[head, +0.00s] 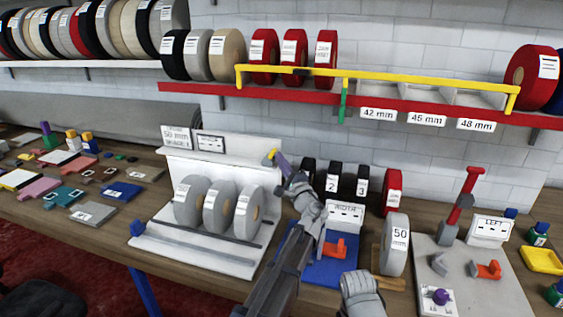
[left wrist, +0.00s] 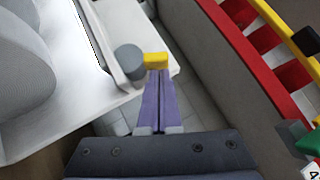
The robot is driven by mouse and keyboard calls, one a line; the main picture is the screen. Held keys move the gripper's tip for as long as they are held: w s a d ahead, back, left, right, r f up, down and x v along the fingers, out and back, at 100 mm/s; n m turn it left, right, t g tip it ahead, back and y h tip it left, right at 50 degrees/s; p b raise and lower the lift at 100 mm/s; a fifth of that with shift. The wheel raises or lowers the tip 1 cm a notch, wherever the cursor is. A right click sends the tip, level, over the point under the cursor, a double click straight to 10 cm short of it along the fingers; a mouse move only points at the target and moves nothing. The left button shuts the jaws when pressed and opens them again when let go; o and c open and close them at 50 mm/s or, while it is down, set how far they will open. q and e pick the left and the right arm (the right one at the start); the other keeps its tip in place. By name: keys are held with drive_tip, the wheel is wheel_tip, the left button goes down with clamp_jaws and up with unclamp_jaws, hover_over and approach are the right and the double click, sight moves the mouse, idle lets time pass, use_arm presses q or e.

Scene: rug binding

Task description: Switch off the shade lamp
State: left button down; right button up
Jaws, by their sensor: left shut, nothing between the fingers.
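The white stand (head: 224,147) at the middle of the bench has a top ledge, with grey rolls (head: 220,205) on its base. It looks like the shade lamp, but I cannot tell whether it is lit. My left gripper (head: 273,156) is at the right end of the ledge, its purple fingers shut and empty. In the left wrist view the closed yellow tips (left wrist: 155,61) are right beside a grey round knob (left wrist: 130,63) at the ledge's end. I cannot tell whether they touch. The right gripper's fingers are not seen.
A red shelf (head: 205,88) with a yellow rail (head: 400,76) runs above and right of my left gripper. Small coloured parts crowd the bench's left side.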

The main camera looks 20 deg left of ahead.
sight(274, 152)
use_arm(q)
drive_tip(key=r+n+g+p, duration=0.1)
drive_tip(key=n+p, duration=0.1)
drive_tip(key=p, duration=0.2)
drive_tip(key=a+r+n+g+h+p, duration=0.1)
drive_tip(key=p, duration=0.3)
drive_tip(key=a+r+n+g+h+p, duration=0.1)
drive_tip(key=n+g+p, duration=0.1)
drive_tip(key=p, duration=0.2)
drive_tip(key=shift+r+n+p, duration=0.2)
drive_tip(key=shift+n+p, duration=0.1)
drive_tip(key=shift+f+h, duration=0.3)
drive_tip(key=shift+f, duration=0.1)
